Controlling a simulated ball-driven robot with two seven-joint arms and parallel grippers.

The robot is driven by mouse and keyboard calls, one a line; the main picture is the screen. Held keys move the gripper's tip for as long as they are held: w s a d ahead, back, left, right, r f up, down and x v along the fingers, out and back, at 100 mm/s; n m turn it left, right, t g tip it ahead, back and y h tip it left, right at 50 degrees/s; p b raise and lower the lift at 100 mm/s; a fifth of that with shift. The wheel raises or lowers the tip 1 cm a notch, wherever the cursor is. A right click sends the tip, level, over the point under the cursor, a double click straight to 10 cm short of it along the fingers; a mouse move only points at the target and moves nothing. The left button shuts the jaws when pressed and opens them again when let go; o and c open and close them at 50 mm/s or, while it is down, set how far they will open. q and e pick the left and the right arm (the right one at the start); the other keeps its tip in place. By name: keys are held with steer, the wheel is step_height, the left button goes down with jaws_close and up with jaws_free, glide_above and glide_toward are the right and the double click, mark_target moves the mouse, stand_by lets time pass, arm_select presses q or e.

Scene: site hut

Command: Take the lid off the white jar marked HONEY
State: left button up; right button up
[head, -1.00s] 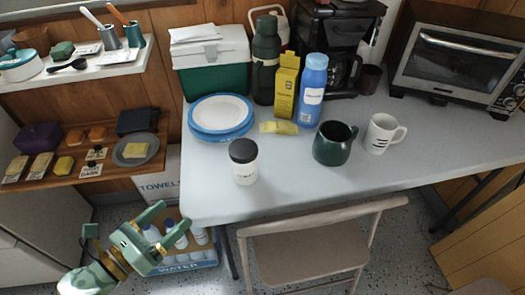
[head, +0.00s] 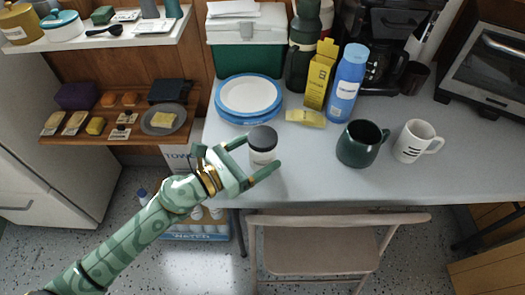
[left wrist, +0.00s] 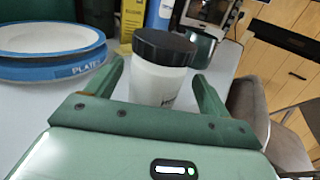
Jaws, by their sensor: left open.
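The white jar (head: 262,157) with a black lid (head: 263,138) stands upright near the front left edge of the grey table. In the left wrist view the jar (left wrist: 158,86) shows part of a dark label at its right side, and its lid (left wrist: 164,46) is on. My left gripper (head: 262,156) is open, with one finger on either side of the jar, lower than the lid. In the left wrist view the fingers flank the jar with gaps visible; I cannot tell whether either touches it. My right gripper is not in view.
Blue-rimmed plates (head: 249,96) are stacked behind the jar. A yellow sponge-like item (head: 305,118), a blue bottle (head: 347,84), a green mug (head: 362,144) and a white mug (head: 416,141) stand to the right. A chair (head: 320,245) is at the table's front.

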arm_select(q)
steer(key=x, duration=0.4)
steer(key=shift+w+f, duration=0.15)
steer(key=shift+a, duration=0.1)
steer(key=shift+c, duration=0.3)
steer(key=c, duration=1.2)
